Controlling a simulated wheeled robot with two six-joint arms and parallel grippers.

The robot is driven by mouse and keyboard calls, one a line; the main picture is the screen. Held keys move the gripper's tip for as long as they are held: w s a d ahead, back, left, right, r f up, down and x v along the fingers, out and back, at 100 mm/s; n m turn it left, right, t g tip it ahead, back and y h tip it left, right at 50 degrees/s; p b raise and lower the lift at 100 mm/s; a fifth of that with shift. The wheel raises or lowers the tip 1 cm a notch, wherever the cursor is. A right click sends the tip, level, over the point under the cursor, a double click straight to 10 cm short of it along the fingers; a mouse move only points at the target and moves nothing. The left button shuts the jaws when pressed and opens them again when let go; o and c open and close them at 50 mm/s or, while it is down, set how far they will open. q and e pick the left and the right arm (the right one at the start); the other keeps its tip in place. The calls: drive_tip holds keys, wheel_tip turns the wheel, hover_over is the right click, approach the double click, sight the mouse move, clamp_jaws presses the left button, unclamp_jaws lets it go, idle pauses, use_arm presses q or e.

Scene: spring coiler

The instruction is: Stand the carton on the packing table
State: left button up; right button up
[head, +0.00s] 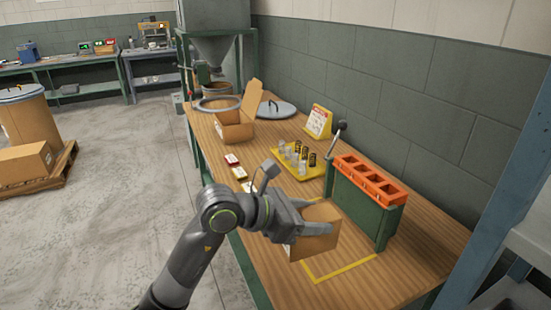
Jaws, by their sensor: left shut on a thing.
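A small brown cardboard carton (313,246) is held in my left gripper (322,217), whose fingers are shut on its upper part. The carton looks roughly upright and slightly tilted. It is at the wooden packing table (400,279), over or within a yellow outline (345,269) marked on the top. The arm and gripper hide part of the carton and outline, and I cannot tell whether its base touches the table. My right gripper is not in view.
A green stand with an orange slotted top (370,181) and a lever is close right of the carton. Behind are a yellow tray (313,171) of small items, a yellow sign (318,122), an open cardboard box (234,132) and a round lid (270,109). The table's front right is clear.

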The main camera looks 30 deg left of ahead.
sight(314, 246)
use_arm(q)
drive_tip(key=shift+w+d+n+b, duration=0.3)
drive_tip(key=shift+w+d+b, duration=0.1)
drive_tip(key=shift+w+b, duration=0.2)
drive_tip(key=shift+w+f+t, duration=0.1)
drive_tip(key=shift+t, duration=0.2)
wheel_tip(314, 246, down, 9)
drive_tip(key=shift+r, duration=0.15)
drive_tip(key=shift+f, duration=0.4)
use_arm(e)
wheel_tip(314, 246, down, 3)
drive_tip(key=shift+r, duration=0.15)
use_arm(q)
drive_tip(key=shift+f+b, duration=0.1)
drive_tip(key=shift+b, duration=0.2)
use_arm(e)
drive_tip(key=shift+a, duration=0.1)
use_arm(q)
drive_tip(key=o, duration=1.4)
